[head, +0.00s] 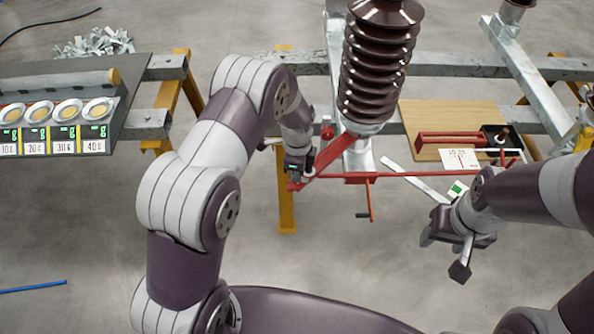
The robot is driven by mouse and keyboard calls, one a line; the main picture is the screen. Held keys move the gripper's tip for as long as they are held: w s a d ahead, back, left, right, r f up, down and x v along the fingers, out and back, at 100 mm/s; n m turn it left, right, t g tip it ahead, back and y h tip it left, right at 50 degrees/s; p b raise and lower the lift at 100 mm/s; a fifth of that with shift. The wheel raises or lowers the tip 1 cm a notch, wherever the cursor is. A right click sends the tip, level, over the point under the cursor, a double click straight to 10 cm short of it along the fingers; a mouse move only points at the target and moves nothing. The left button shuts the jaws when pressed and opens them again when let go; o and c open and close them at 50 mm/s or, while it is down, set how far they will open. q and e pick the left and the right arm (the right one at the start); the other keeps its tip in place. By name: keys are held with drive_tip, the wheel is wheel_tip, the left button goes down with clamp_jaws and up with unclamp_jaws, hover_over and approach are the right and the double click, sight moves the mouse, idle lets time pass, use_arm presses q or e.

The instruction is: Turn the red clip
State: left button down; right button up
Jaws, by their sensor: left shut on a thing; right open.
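A red clip (335,154) is at the foot of the brown ribbed insulator (375,65), in the middle of the head view. Its broad red arm slants down to the left, and a thin red bar (430,174) runs right from the same place. My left gripper (302,177) is shut on the lower left end of the red clip; its fingertips are small and partly hidden. My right gripper (443,256) is open and empty, below the thin red bar and apart from it.
A red crank handle (371,205) hangs below the clip. A wooden board (428,116) with a red tool and a white card (462,159) is at the right. Grey steel beams (455,66) cross behind. A panel with several round dishes (52,113) stands left. The floor in front is clear.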

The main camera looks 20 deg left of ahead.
use_arm(q)
drive_tip(key=n, duration=0.5)
drive_tip(key=shift+w+r+n, duration=0.1)
drive_tip(key=shift+n, duration=0.2)
drive_tip(key=n, duration=0.5)
drive_tip(key=shift+n+b, duration=0.3)
drive_tip(key=c, duration=1.2)
unclamp_jaws()
drive_tip(key=shift+c, duration=0.2)
wheel_tip(320, 180, up, 13)
drive_tip(key=b, duration=0.2)
drive_tip(key=s+a+n, duration=0.2)
drive_tip(key=s+n, duration=0.1)
drive_tip(key=s, duration=0.6)
drive_tip(key=s+a+n+t, duration=0.1)
drive_tip(key=s+a+n, duration=0.1)
drive_tip(key=s, duration=0.8)
drive_tip(key=shift+r+n, duration=0.3)
drive_tip(key=shift+n, duration=0.1)
